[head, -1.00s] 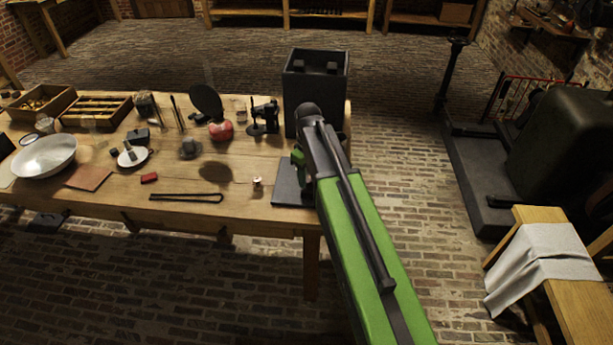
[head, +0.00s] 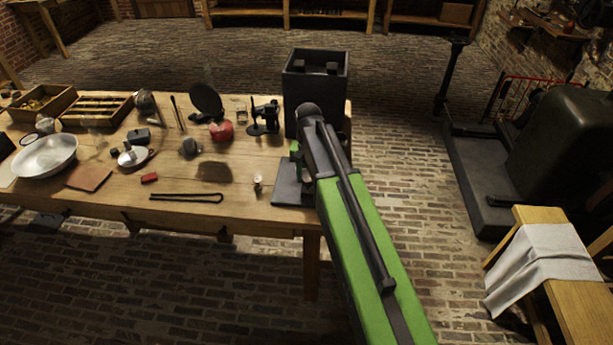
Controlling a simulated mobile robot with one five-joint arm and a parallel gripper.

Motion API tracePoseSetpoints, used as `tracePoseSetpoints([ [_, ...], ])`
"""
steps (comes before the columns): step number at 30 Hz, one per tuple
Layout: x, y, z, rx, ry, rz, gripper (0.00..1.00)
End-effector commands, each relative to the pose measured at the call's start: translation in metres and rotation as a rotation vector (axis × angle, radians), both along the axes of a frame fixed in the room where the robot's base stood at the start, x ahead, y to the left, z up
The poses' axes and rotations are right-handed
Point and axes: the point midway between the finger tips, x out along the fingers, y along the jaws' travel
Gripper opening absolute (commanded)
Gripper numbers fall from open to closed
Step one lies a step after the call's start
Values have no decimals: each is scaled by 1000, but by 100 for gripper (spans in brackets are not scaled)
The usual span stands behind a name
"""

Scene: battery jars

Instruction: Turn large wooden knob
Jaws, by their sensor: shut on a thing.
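My green and dark arm reaches from the bottom right to the table's right end. My gripper (head: 297,163) is mostly hidden behind my own arm. Only a small green and dark part of it shows, low in front of the tall dark box (head: 303,90) and above a dark flat plate (head: 287,190). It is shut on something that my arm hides. I cannot make out a large wooden knob there. A small pale piece (head: 258,181) stands on the table left of the plate, apart from my gripper.
The wooden table (head: 230,205) carries a black bent rod (head: 187,197), a red block (head: 149,178), a metal bowl (head: 45,156), a black machine (head: 265,116) and several small things. A bench with white cloth (head: 543,262) stands at the right. Brick floor between is clear.

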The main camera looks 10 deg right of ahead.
Motion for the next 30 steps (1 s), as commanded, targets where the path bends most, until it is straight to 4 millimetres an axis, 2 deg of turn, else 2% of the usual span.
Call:
tracePoseSetpoints([
  [30, 2, 1, 0, 6, -3, -964, 0],
])
